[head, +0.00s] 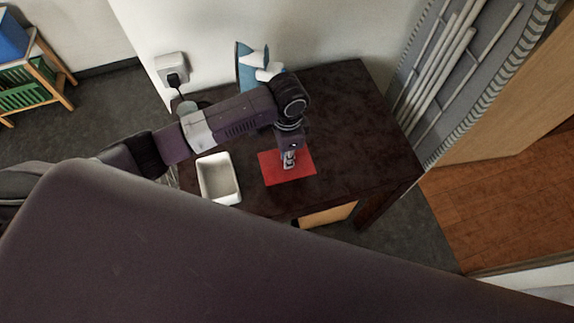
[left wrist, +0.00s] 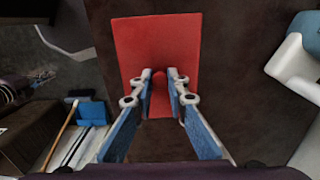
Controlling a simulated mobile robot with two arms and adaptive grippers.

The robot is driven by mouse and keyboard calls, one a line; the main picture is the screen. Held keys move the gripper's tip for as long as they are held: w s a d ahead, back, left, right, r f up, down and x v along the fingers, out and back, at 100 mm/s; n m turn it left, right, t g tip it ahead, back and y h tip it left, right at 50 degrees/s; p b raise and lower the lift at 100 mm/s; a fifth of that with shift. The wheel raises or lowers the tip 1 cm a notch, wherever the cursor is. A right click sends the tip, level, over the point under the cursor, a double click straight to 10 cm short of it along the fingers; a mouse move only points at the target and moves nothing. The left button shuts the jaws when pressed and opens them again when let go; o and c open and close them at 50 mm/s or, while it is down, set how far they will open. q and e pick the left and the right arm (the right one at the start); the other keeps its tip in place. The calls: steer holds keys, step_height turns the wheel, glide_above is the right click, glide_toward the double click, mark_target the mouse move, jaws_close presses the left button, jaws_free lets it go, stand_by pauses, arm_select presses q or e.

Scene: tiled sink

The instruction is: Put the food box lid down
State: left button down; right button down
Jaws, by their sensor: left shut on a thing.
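The food box lid is a flat red rectangle (head: 304,169) over the right-middle of the dark table in the head view. It fills the top middle of the left wrist view (left wrist: 155,40). My left gripper (head: 289,160) points down at it and is shut on a small red knob at the lid's middle, seen between the fingertips (left wrist: 158,80). I cannot tell whether the lid touches the table or hangs just above it. The white open box (head: 219,180) stands to the left of the lid, apart from it. My right gripper is not in view.
The dark table (head: 355,130) is clear to the right of the lid. A blue and white iron-like object (head: 250,66) stands at the back. A wall socket with a plug (head: 173,72) is behind left. A drying rack or ironing board (head: 440,70) leans at the right.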

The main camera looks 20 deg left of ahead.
arm_select(q)
steer(key=shift+f, duration=3.15)
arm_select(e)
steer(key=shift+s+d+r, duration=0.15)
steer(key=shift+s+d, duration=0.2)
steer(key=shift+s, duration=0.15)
arm_select(q)
steer(key=c, duration=1.9)
jaws_free()
steer(key=shift+f, duration=0.1)
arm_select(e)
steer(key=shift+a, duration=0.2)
arm_select(q)
steer(key=shift+r, duration=0.2)
step_height(320, 180, up, 12)
steer(key=shift+f, duration=0.1)
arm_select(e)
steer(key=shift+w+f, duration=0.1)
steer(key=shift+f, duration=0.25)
arm_select(q)
steer(key=shift+d, duration=0.1)
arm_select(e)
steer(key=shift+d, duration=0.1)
